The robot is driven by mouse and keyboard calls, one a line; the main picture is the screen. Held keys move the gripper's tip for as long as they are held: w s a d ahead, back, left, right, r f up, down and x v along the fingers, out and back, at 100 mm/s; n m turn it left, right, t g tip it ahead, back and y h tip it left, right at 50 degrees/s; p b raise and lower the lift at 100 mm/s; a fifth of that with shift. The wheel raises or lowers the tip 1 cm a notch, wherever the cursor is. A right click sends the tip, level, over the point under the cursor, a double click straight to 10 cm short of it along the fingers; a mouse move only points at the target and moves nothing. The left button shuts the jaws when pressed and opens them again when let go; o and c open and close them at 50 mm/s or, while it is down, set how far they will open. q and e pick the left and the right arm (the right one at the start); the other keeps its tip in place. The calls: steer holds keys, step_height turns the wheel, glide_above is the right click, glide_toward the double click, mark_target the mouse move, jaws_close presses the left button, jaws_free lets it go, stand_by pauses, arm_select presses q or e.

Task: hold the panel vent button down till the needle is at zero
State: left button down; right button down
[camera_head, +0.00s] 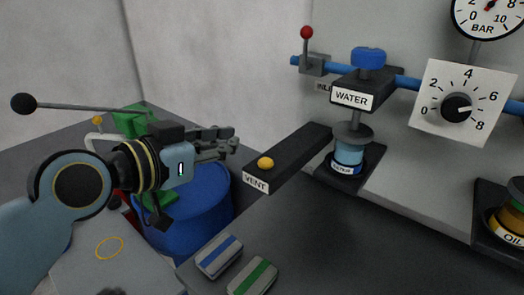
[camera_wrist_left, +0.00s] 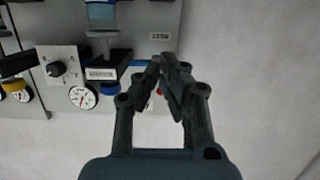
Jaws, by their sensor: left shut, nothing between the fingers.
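The yellow vent button (camera_head: 265,163) sits on the near end of a dark arm-like block marked VENT (camera_head: 290,158). My left gripper (camera_head: 232,141) is shut and empty, up and left of the button in the head view, apart from it. In the left wrist view the fingers (camera_wrist_left: 170,68) come together at the tips; I cannot make out the button there. The pressure gauge (camera_head: 500,22) is cut off by the top edge; its red needle points up, and its exact reading is unclear. The gauge also shows in the left wrist view (camera_wrist_left: 83,97). My right gripper is out of view.
A WATER block (camera_head: 353,97) with a blue knob and a filter cup (camera_head: 349,152) stands behind the vent block. A white dial (camera_head: 462,105) is on the wall. A blue drum (camera_head: 195,215) stands below my gripper. Two striped blocks (camera_head: 219,256) (camera_head: 253,278) lie on the bench.

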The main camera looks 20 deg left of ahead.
arm_select(q)
steer(key=p, duration=0.2)
glide_above(262, 166)
step_height(262, 166, down, 2)
steer(key=shift+f, duration=0.1)
step_height(262, 166, down, 3)
steer(key=shift+r, duration=0.1)
steer(key=shift+f, duration=0.75)
steer(key=shift+b, duration=0.35)
